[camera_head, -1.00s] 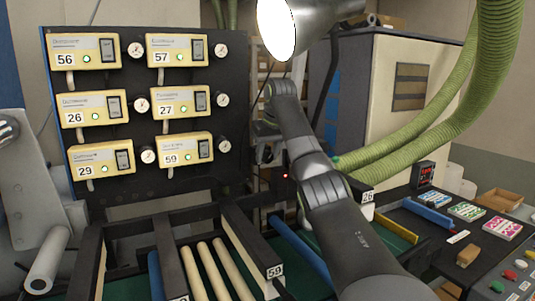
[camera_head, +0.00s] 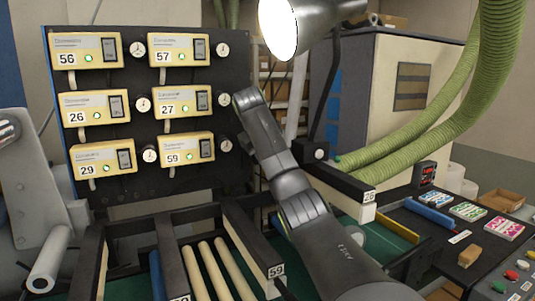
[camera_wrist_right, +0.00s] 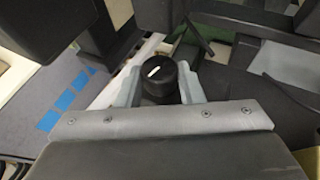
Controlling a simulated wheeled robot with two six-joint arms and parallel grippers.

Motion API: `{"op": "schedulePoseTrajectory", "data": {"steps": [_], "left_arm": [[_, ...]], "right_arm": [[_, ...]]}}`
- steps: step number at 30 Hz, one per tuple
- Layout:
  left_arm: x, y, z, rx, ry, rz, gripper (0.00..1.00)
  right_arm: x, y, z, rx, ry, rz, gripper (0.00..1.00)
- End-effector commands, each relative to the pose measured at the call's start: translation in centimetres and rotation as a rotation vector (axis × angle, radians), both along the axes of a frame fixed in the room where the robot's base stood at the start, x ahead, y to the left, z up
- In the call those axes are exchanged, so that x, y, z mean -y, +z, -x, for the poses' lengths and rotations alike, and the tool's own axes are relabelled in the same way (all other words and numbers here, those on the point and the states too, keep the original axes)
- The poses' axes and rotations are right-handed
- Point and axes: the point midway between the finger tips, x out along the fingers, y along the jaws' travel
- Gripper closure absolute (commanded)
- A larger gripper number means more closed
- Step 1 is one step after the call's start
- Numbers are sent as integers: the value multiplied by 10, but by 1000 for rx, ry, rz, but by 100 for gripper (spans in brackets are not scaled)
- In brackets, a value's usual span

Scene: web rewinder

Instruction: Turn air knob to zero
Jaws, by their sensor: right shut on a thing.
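In the right wrist view, a black round knob (camera_wrist_right: 160,78) with a white pointer line on its top sits between the two grey fingers of my right gripper (camera_wrist_right: 158,88). The fingers are shut on its sides. The white line lies slanted, its right end higher in the picture. No scale around the knob can be made out. In the head view, my right arm reaches up from the bottom right, and its gripper and the knob are hidden behind the arm. My left gripper is not in view.
A dark panel with several yellow numbered boxes (camera_head: 181,101) and small gauges stands at the left. Pale rollers (camera_head: 207,270) lie below it. A dark beam labelled 26 (camera_head: 368,197) is right of my arm. A lamp (camera_head: 290,25) hangs above, near green hoses (camera_head: 440,115).

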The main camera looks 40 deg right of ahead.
Motion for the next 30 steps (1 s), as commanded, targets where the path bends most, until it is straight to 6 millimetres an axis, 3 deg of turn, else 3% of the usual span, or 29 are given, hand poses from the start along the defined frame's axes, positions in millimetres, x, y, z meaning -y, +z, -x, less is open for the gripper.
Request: {"op": "schedulePoseTrajectory", "data": {"steps": [9, 24, 25, 30], "left_arm": [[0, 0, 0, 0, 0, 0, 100], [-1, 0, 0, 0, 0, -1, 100], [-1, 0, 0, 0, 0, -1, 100], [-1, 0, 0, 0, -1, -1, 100]], "right_arm": [[-2, -2, -1, -39, 0, 115, 89], [-2, -2, -1, -44, 0, 135, 89], [-2, -2, -1, -44, 1, 134, 63], [-2, -2, -1, -44, 1, 134, 44]]}}
